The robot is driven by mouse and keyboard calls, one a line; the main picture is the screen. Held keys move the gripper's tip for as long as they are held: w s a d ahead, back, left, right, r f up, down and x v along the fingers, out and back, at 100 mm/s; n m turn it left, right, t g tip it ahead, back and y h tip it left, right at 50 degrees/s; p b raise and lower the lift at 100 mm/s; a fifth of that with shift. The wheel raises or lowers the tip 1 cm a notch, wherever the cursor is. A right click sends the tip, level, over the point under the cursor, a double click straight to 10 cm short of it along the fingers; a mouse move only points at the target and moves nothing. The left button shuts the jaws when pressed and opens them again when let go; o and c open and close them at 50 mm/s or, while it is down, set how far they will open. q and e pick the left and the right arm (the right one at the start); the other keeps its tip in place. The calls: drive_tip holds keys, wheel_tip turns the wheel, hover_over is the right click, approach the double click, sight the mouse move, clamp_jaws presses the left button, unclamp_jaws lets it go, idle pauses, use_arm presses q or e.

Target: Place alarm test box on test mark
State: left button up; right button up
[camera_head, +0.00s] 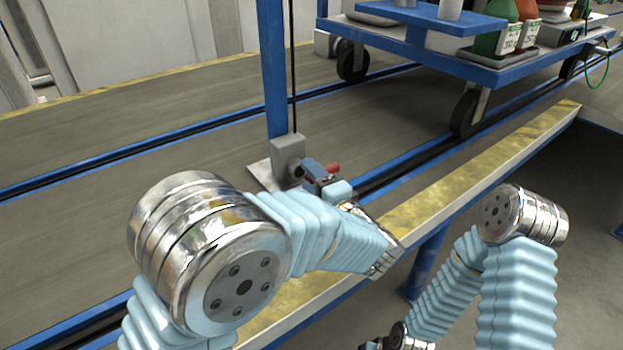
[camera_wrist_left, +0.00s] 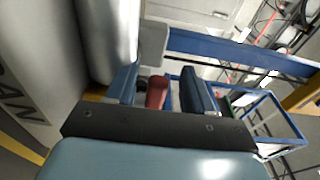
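A small grey box (camera_head: 287,157) stands on a pale plate at the foot of a blue post. A red piece (camera_head: 333,168) shows beside my left gripper (camera_head: 317,172), just right of the box. In the left wrist view, the red piece (camera_wrist_left: 157,92) lies between the two blue fingers of my left gripper (camera_wrist_left: 160,88), with a gap on its right side. The gripper looks open; whether the red piece is within the fingertips or beyond them is unclear. I cannot tell which thing is the alarm test box, and no test mark is distinguishable.
A blue cart (camera_head: 440,40) with bottles on black wheels stands at the back right. The blue post (camera_head: 272,70) and a dark cord rise behind the grey box. A yellow worn edge (camera_head: 470,165) borders the grey platform (camera_head: 90,130). The platform's left part is clear.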

use_arm(q)
drive_tip(key=shift+s+d+r, duration=0.1)
drive_tip(key=shift+r, duration=0.05)
drive_tip(key=p+v, duration=0.1)
drive_tip(key=v, duration=1)
drive_tip(key=shift+s+d, duration=0.15)
drive_tip(key=shift+s, duration=0.25)
